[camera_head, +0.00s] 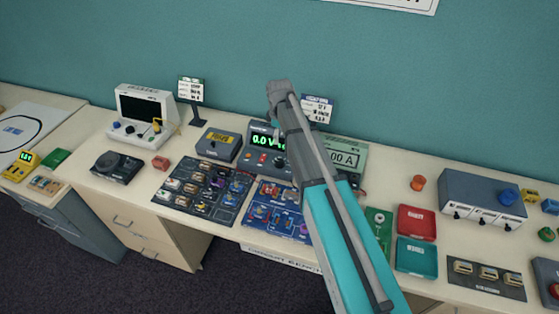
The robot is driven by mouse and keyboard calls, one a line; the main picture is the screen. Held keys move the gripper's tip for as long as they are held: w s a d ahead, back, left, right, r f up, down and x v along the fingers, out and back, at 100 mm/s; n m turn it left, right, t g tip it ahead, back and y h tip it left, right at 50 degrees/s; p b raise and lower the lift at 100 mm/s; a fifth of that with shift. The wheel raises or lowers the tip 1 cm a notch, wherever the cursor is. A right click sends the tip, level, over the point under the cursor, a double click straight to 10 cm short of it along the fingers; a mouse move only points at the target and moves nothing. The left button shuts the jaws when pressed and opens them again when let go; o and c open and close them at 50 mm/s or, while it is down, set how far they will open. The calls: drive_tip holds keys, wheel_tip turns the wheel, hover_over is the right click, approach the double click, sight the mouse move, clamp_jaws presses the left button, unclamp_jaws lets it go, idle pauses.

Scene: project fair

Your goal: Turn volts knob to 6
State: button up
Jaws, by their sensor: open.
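The power supply (255,149) is a dark box on the bench with a green display reading about 0.0 V. A round dark knob (279,162) shows on its front beside small red buttons. Its label and pointer are too small to read. My arm comes from the lower right and crosses in front of the power supply's right side. The grey wrist end is above and behind the power supply, apart from the knob in the picture. My gripper's fingers are hidden by the arm, and I see nothing held.
A meter (346,154) reading about 00 A is partly behind my arm. Circuit boards (201,209) lie in front of the power supply. A grey box (222,144) stands left of it. Red (417,223) and teal (416,258) boxes are to the right. A sign (190,90) stands behind.

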sight(279, 161)
drive_tip(key=shift+f, duration=0.15)
wheel_tip(279, 161, down, 14)
drive_tip(key=b, duration=1.3)
drive_tip(key=shift+r+b, duration=0.25)
drive_tip(key=shift+b, duration=0.15)
drive_tip(key=c, duration=1.1)
drive_tip(key=shift+c, duration=0.2)
